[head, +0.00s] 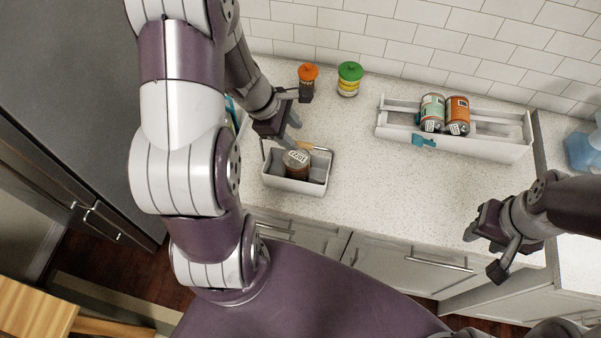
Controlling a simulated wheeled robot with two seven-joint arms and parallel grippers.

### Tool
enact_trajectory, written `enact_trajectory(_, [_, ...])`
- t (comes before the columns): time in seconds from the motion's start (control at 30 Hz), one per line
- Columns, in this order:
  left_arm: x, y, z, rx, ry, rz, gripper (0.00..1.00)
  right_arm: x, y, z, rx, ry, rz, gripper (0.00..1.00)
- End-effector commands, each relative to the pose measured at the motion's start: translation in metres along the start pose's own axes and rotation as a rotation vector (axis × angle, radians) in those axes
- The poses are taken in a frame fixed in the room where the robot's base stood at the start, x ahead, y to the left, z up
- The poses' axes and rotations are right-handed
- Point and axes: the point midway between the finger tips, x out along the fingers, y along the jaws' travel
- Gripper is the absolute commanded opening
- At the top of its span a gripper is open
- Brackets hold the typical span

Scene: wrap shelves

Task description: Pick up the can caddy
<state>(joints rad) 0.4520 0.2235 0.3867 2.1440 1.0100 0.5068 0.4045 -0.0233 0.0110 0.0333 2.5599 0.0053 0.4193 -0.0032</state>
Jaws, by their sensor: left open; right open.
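A small light grey caddy (322,185) stands on the speckled counter, left of the middle in the head view. It has a thin handle frame with a wooden-coloured bar (317,148) along its back side. A dark can with a pale labelled top (297,163) stands inside it. My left gripper (291,132) is open and empty, just above the caddy's back left part, close to the handle bar; I cannot tell whether it touches. My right gripper (478,240) is open and empty over the counter's front edge at the right, away from the caddy.
A jar with an orange lid (308,72) and one with a green lid (350,71) stand behind the caddy. A long white tray (492,147) at the right holds two cans (432,112). A tiled wall bounds the back. Counter between caddy and tray is clear.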

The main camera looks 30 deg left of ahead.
Motion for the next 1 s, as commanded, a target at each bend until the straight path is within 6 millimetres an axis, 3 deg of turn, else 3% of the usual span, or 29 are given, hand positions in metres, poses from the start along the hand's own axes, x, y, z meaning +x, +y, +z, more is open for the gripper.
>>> enact_trajectory(0.4, [0.067,-0.004,-0.005,0.004,0.000,-0.002,0.46,0.007,0.000,0.001,0.000,0.000,0.000,0.43])
enact_trajectory(0.7, [0.075,-0.003,-0.004,0.005,0.001,0.000,0.46,0.007,0.000,0.001,0.000,0.000,0.000,0.43])
enact_trajectory(0.83, [0.074,-0.003,-0.004,0.005,0.001,0.000,0.04,0.007,0.000,0.001,0.000,0.000,0.000,0.43])
enact_trajectory(0.87, [0.074,-0.003,-0.004,0.005,0.001,0.000,0.00,0.007,0.000,0.001,0.000,0.000,0.000,0.43])
enact_trajectory(1.0, [0.074,-0.003,-0.004,0.006,0.001,0.001,0.00,0.007,0.000,0.001,0.000,0.000,0.000,0.43])
